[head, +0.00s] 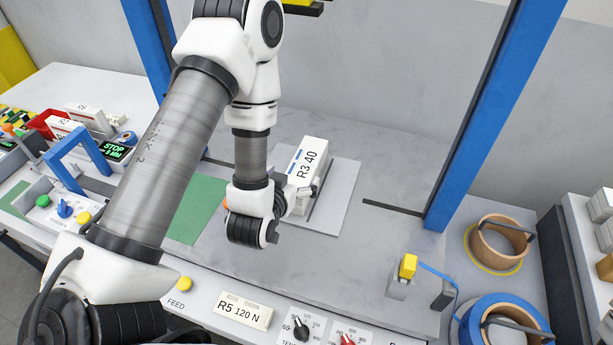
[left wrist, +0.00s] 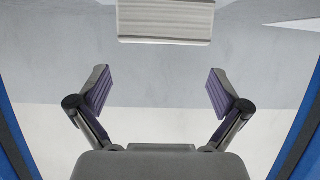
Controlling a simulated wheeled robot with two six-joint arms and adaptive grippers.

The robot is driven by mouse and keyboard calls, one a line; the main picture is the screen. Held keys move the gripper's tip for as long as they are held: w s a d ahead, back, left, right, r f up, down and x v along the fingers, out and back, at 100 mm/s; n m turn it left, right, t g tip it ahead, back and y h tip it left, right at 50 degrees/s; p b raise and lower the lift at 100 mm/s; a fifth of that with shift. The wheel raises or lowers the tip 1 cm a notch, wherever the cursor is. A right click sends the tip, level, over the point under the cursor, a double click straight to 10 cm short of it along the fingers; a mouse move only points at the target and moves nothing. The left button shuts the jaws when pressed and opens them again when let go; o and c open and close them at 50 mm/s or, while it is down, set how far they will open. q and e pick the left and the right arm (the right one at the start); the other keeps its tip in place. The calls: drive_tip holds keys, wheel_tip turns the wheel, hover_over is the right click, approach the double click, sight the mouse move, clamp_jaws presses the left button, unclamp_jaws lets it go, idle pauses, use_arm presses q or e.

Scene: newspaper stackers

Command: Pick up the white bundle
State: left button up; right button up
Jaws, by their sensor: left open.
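A white bundle (head: 309,160) marked "R3 40" lies on a light grey plate (head: 343,190) in the middle of the worktop. Its near end is partly hidden by my left gripper (head: 303,190) in the head view. In the left wrist view a white block with ridged layers (left wrist: 166,20), apparently the bundle, shows at the top edge, ahead of my fingers. My left gripper (left wrist: 158,82) is open, with nothing between its two purple-padded fingers. The bundle lies beyond the fingertips in that view. Whether any part touches it, I cannot tell. My right gripper is not in view.
Blue posts (head: 480,110) frame the worktop. A green mat (head: 198,210) lies left of the plate. A control panel with a label "R5 120 N" (head: 243,311) runs along the front. Strap rolls (head: 499,245) stand at right.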

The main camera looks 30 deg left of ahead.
sight(305, 162)
use_arm(q)
drive_tip(key=w+f+b, duration=0.1)
drive_tip(key=b, duration=0.4)
drive_tip(key=shift+w+a+f, duration=0.2)
drive_tip(key=shift+w+r, duration=0.1)
drive_tip(key=shift+r, duration=0.05)
drive_tip(key=shift+w, duration=0.25)
drive_tip(key=p+x, duration=0.1)
drive_tip(key=x, duration=0.3)
drive_tip(key=shift+a+p, duration=0.15)
drive_tip(key=shift+p, duration=0.15)
drive_tip(key=shift+w+a, duration=0.1)
drive_tip(key=shift+w, duration=0.2)
drive_tip(key=shift+s, duration=0.1)
drive_tip(key=c, duration=1.7)
drive_tip(key=shift+c, duration=1)
